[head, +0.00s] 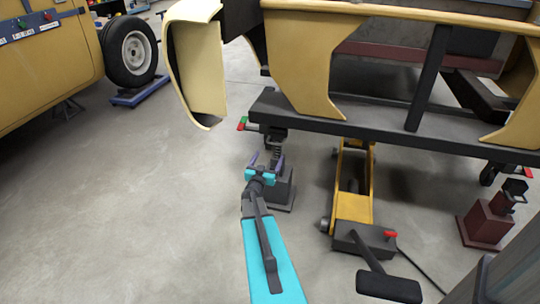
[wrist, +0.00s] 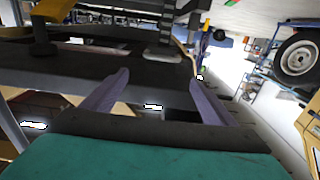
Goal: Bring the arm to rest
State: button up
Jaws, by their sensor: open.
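My arm (head: 268,255), cyan and dark grey, reaches up from the bottom of the head view, raised and stretched forward. My gripper (head: 266,158) is at its end, beside or in front of a dark grey jack stand (head: 283,190) under the raised vehicle body. Whether it touches the stand is unclear. In the wrist view my gripper (wrist: 159,78) shows two purple fingers spread wide apart, with nothing held between them. A dark beam lies beyond the fingers.
The yellow vehicle body (head: 312,70) rests on a dark frame rail (head: 370,130) above. A yellow floor jack (head: 353,200) stands close at right, a dark red stand (head: 487,225) farther right. A yellow vehicle (head: 50,75) is at left. Floor (head: 120,210) at left is clear.

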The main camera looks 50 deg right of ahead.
jog(key=shift+s+a, duration=0.15)
jog(key=shift+a, duration=0.15)
dwell(0.4)
